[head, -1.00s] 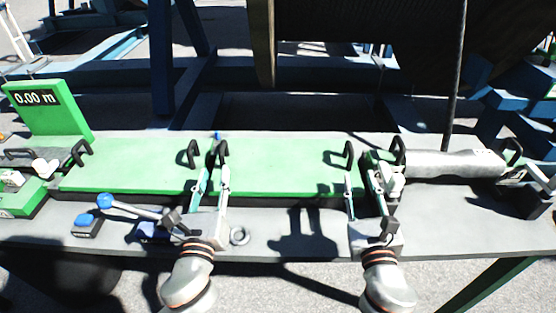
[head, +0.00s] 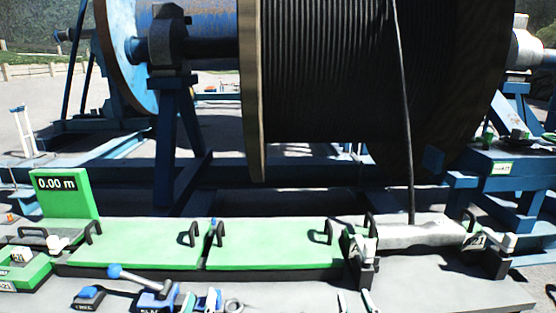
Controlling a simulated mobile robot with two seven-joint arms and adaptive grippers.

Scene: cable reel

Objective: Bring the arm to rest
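My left gripper (head: 201,302) shows only at the bottom edge, with its fingertips apart and nothing seen between them. My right gripper (head: 356,303) also shows only as two separate fingertips at the bottom edge, empty, in front of a clamp (head: 362,265). Both arms are otherwise out of view below. A black cable (head: 405,110) runs down from the large reel (head: 330,80) to a grey block (head: 420,234) at the right end of the bench.
Green trays (head: 140,245) with black handles lie along the bench (head: 450,285). A green display (head: 65,195) reads 0.00 m at left. A blue-topped box (head: 88,295) and a ring (head: 233,305) lie in front. The front right of the bench looks clear.

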